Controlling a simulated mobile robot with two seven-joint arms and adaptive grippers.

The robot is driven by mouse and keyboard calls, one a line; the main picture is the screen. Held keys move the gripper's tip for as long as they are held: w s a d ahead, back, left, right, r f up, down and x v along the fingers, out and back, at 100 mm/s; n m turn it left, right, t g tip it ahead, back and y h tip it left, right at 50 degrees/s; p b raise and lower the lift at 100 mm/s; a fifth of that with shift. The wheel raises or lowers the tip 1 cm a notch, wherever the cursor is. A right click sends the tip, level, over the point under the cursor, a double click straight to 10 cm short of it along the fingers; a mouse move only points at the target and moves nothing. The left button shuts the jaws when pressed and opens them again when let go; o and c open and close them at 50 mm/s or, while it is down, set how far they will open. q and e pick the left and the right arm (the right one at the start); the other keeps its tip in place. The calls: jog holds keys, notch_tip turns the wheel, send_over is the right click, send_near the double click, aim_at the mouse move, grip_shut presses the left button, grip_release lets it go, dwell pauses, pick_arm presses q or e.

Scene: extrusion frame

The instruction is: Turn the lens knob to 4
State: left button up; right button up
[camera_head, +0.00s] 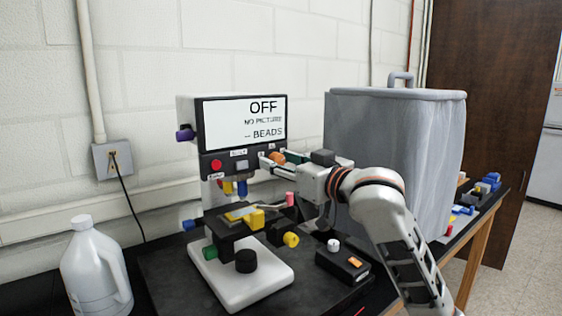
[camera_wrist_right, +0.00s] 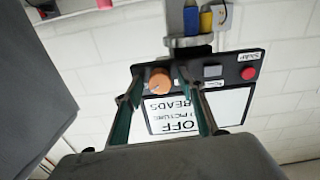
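A microscope stands on the dark bench, with a screen (camera_head: 245,122) reading "OFF", "NO PICTURE" and "-- BEADS". Under the screen is a panel with a red button (camera_head: 216,165), a grey button (camera_head: 242,165) and an orange knob (camera_head: 277,157). The panel shows upside down in the right wrist view, with the orange knob (camera_wrist_right: 159,81) there. My right gripper (camera_wrist_right: 160,73) is open, its green-padded fingers on either side of that knob. I cannot tell whether they touch it. Labels are too small to identify the lens knob. Yellow and blue lenses (camera_head: 235,188) hang below. My left gripper is out of view.
A large grey covered box (camera_head: 395,150) stands right of the microscope, close to my right arm. A small black control box (camera_head: 343,267) sits in front. A white jug (camera_head: 95,266) stands at the left. Several coloured parts (camera_head: 468,200) lie at the right end.

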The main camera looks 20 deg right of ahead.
jog(key=c, duration=1.1)
jog(key=n, duration=0.5)
jog(key=shift+n, duration=0.4)
jog(key=n, duration=1.1)
jog(key=shift+n, duration=0.4)
jog(key=n, duration=0.6)
jog(key=shift+f, duration=0.1)
jog(key=shift+a+n, duration=0.1)
jog(key=shift+n, duration=0.2)
